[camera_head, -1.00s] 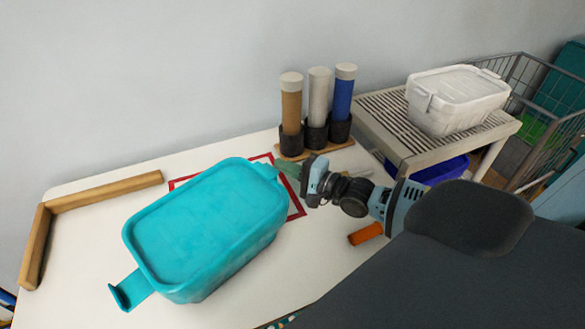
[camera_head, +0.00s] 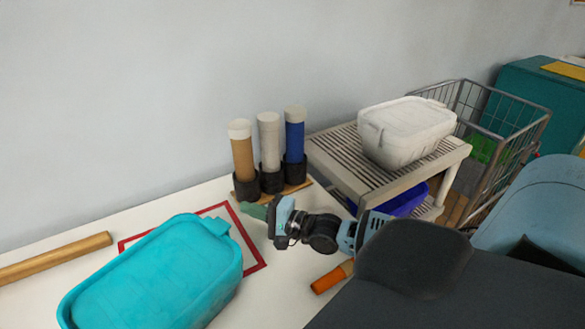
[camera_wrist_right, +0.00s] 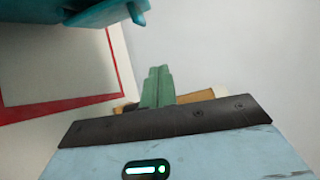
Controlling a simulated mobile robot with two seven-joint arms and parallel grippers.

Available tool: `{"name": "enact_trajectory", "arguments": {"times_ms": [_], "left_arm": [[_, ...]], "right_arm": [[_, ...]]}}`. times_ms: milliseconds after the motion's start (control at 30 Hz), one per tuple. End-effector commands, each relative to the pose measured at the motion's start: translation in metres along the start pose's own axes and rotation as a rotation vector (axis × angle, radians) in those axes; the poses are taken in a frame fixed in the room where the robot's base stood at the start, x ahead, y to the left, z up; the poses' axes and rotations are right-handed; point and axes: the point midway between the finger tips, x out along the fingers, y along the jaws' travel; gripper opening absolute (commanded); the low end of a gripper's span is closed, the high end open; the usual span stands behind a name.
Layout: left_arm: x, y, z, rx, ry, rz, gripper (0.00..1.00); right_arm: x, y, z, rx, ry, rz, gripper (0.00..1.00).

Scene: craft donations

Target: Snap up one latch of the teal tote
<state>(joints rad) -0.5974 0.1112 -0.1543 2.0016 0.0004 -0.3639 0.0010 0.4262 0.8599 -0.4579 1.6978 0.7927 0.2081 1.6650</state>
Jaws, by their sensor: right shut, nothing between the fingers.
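The teal tote (camera_head: 165,270), lid on top, lies at the lower left of the head view, its near end cut off by the frame. A latch (camera_head: 213,225) shows at its far right end, close against the lid edge; whether it is snapped cannot be told. Part of the tote (camera_wrist_right: 85,14) shows at the top left of the right wrist view. My right gripper (camera_head: 248,209) is shut and empty, its green fingers (camera_wrist_right: 157,88) together, just beyond that end and apart from it. My left gripper is out of view.
A red-outlined square (camera_head: 252,240) lies under the tote. Three capped tubes (camera_head: 269,150) stand in dark holders behind my gripper. A slatted stand (camera_head: 345,165) bears a white tote (camera_head: 405,135). An orange cylinder (camera_head: 332,277) lies near my arm. A wooden strip (camera_head: 55,257) is at left.

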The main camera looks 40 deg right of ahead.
Motion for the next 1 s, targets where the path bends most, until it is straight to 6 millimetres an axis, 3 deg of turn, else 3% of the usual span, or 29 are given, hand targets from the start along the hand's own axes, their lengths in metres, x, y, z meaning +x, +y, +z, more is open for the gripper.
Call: {"name": "enact_trajectory", "arguments": {"times_ms": [100, 500, 733, 1000], "left_arm": [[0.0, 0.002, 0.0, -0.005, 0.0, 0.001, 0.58], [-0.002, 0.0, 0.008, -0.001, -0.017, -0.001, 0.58], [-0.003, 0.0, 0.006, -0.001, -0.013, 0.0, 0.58], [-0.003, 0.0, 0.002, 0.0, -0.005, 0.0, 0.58]], "right_arm": [[-0.022, 0.003, 0.0, -0.001, 0.0, 0.009, 0.0], [-0.076, 0.001, 0.0, -0.002, 0.0, 0.008, 0.0], [-0.092, 0.0, 0.0, -0.001, 0.0, 0.005, 0.0], [-0.096, -0.001, 0.0, -0.001, 0.0, 0.003, 0.0]]}}
